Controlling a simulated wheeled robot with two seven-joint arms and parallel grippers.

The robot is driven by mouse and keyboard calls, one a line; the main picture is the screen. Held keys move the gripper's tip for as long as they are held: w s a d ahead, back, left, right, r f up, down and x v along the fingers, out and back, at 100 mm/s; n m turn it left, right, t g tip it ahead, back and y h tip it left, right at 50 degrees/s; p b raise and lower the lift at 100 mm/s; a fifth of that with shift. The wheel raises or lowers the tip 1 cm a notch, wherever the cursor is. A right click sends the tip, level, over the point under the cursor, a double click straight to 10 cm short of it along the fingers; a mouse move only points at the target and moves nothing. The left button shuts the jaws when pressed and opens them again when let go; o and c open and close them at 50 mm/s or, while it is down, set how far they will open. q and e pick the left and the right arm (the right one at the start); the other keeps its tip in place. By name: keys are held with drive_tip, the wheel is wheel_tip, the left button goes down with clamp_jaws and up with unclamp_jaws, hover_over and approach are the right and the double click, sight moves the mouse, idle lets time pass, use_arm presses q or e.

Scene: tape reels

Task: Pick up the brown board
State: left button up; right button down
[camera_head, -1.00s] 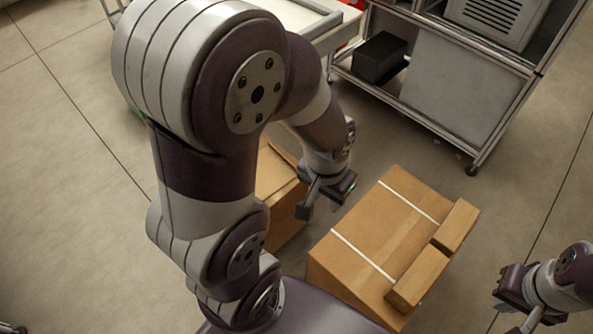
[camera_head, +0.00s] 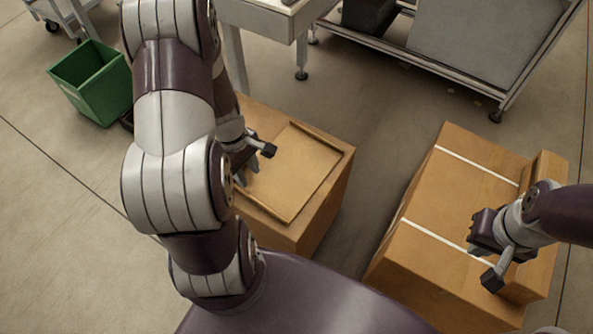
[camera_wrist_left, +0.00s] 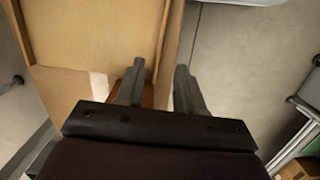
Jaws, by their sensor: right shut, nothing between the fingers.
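The brown board (camera_head: 293,172) lies flat on the left cardboard box, with a raised strip along its edges. My left gripper (camera_head: 256,163) is low over the board's left part in the head view. In the left wrist view the left gripper (camera_wrist_left: 160,88) is open, with a gap between its two fingers. The board (camera_wrist_left: 95,35) fills the upper left there, and its raised edge runs down toward that gap. Whether a finger touches it I cannot tell. My right gripper (camera_head: 484,262) is shut and empty above the right box.
The left cardboard box (camera_head: 322,205) carries the board. A right cardboard box (camera_head: 445,215) with white straps stands apart from it, with bare floor between. A green bin (camera_head: 92,85) is at the left. A white table (camera_head: 265,22) and a metal rack (camera_head: 440,70) stand behind.

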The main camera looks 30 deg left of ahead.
use_arm(q)
drive_tip(key=b, duration=0.3)
hover_over(258, 201)
drive_tip(key=a, duration=0.1)
wheel_tip(258, 201, down, 7)
drive_tip(key=shift+w, duration=0.15)
drive_tip(key=f+b, duration=0.2)
drive_tip(key=f, duration=0.1)
drive_tip(key=f+b, duration=0.1)
drive_tip(key=f, duration=0.1)
drive_tip(key=shift+d+f, duration=0.15)
drive_tip(key=shift+d, duration=0.2)
drive_tip(key=shift+c, duration=0.3)
clamp_jaws()
